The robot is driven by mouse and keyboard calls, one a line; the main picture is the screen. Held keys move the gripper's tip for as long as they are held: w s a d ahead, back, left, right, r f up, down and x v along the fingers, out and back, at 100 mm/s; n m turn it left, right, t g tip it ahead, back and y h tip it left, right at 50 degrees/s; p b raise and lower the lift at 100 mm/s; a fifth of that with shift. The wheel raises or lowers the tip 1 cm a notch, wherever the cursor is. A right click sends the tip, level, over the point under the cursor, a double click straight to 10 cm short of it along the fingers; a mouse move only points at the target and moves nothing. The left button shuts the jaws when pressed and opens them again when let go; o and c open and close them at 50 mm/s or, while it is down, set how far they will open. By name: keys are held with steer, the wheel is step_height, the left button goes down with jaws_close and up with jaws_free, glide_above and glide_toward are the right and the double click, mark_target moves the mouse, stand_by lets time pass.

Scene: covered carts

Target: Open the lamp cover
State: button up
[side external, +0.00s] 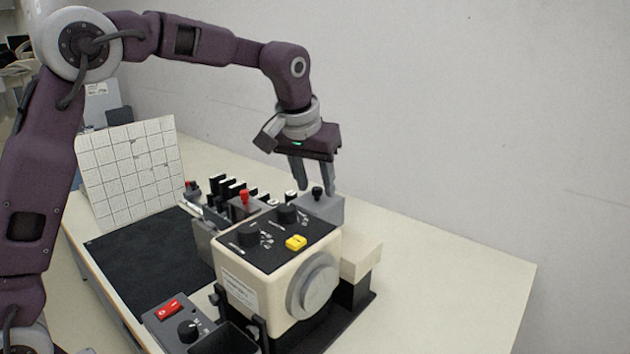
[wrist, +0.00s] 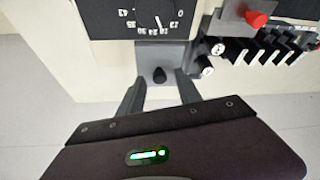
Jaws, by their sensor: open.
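The lamp cover appears to be the grey block (side external: 322,208) with a small black knob (side external: 317,193) on top, at the back right of the cream machine (side external: 250,295). It looks closed. In the wrist view the grey cover (wrist: 160,54) and its black knob (wrist: 159,75) lie just ahead of the fingers. My gripper (side external: 313,190) points down over the cover, its two fingers open on either side of the knob. In the wrist view my gripper (wrist: 161,92) is open and empty. Whether a finger touches the cover cannot be told.
The machine's black top panel carries black dials (side external: 248,236) and a yellow button (side external: 296,243). A red-knobbed lever (side external: 245,198) and several black-and-white keys (side external: 222,190) stand left of the cover. A control box with a red switch (side external: 168,307) is in front. The table's right side (side external: 450,275) is clear.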

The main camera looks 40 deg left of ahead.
jaws_close()
stand_by(1.3)
